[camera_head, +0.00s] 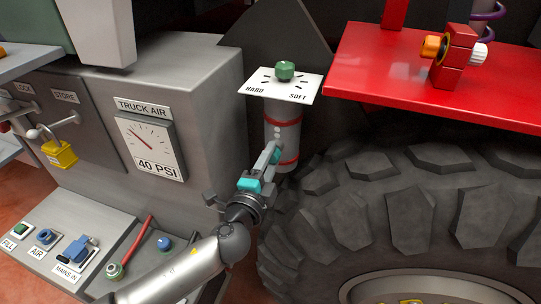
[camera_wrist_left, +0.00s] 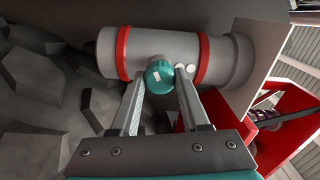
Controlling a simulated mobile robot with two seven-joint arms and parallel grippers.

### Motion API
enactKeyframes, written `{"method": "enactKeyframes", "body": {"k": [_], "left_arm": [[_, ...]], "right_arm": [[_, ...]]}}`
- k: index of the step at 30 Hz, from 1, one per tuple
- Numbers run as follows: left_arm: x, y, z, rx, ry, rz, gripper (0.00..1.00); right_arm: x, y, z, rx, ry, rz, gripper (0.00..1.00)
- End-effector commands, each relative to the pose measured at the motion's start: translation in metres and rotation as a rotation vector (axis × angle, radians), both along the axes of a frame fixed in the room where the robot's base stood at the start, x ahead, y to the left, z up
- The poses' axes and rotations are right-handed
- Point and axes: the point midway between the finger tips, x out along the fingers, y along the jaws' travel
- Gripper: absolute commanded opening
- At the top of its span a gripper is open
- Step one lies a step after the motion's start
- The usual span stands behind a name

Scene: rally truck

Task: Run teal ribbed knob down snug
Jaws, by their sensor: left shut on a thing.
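The teal ribbed knob (camera_wrist_left: 160,76) sits on the side of a grey cylinder (camera_wrist_left: 150,46) with red bands, with a small pale mark on its face. In the left wrist view my left gripper (camera_wrist_left: 159,82) has one finger on each side of the knob and is shut on it. Two small pale dots (camera_wrist_left: 186,69) sit beside the knob on the cylinder. My right gripper is not in view.
A HARD/SOFT plate (camera_head: 297,88) with a green knob (camera_head: 285,70) tops the cylinder. A big tyre (camera_head: 400,200) stands close at right, below a red shelf (camera_head: 420,75). A grey cabinet with a 40 PSI gauge (camera_head: 150,147) stands at left, above a sloped control panel (camera_head: 75,235).

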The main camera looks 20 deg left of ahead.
Motion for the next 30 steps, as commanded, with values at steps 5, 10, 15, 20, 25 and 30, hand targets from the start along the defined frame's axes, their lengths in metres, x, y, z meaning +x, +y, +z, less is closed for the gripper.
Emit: {"method": "enactKeyframes", "body": {"k": [5,10,15,20,25,30], "left_arm": [[-0.001,0.000,0.000,0.155,-0.003,0.000,0.00],[-0.001,-0.001,0.000,0.276,-0.008,-0.002,0.00],[-0.001,-0.001,-0.001,0.362,-0.010,-0.002,0.00],[-0.001,-0.001,-0.001,0.412,-0.012,-0.002,0.00],[-0.001,-0.001,-0.002,0.436,-0.012,-0.002,0.00],[-0.001,-0.001,-0.002,0.441,-0.012,-0.002,0.00]], "right_arm": [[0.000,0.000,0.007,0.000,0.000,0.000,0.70],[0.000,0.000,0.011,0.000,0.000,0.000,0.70],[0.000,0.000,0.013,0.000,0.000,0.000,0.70],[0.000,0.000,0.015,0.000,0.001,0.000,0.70],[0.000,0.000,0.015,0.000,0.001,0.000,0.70],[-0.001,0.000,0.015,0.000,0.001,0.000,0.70]]}}
